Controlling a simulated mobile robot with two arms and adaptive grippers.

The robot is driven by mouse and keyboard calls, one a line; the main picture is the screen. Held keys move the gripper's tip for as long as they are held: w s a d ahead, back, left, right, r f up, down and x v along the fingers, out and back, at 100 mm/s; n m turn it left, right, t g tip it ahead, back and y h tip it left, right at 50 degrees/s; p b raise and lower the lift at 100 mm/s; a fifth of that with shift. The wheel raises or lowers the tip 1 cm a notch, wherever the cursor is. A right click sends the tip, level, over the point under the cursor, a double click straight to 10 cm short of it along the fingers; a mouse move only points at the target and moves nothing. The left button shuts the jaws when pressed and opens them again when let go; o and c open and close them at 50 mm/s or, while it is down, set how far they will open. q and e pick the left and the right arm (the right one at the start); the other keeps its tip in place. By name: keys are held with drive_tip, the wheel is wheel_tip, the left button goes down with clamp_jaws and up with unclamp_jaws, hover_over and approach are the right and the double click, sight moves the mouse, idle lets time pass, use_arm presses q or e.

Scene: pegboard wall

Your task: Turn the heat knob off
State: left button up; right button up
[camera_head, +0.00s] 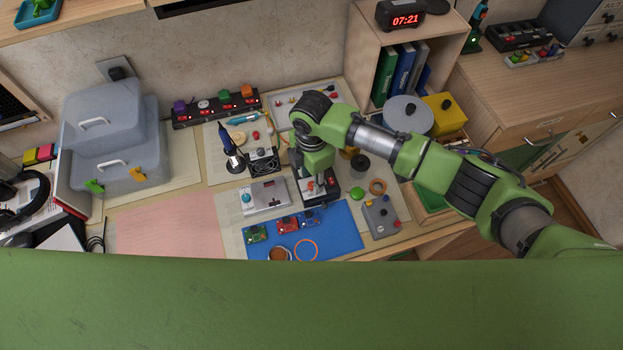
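I cannot tell for certain which control is the heat knob. A black device (263,162) with a small light-coloured front stands beside the upright blue-tipped soldering iron (231,158). A grey box (381,216) with small dark and red knobs stands to the right of the blue mat. My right arm reaches in from the right, and its gripper (316,187) points down over a small dark device with reddish parts, left of the grey box. The gripper's fingers are small and partly hidden, so I cannot tell whether they are open or touching anything. My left gripper is out of view.
A blue mat (337,236) holds several small circuit boards and an orange ring. Grey lidded bins (105,150) stand at left. A power strip (217,106) with coloured plugs lies at the back. A wooden shelf (365,50) stands behind my arm. The pink mat (168,222) is clear.

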sight(311, 185)
wheel_tip(311, 185, up, 10)
drive_tip(key=shift+r, duration=0.15)
idle(0.7)
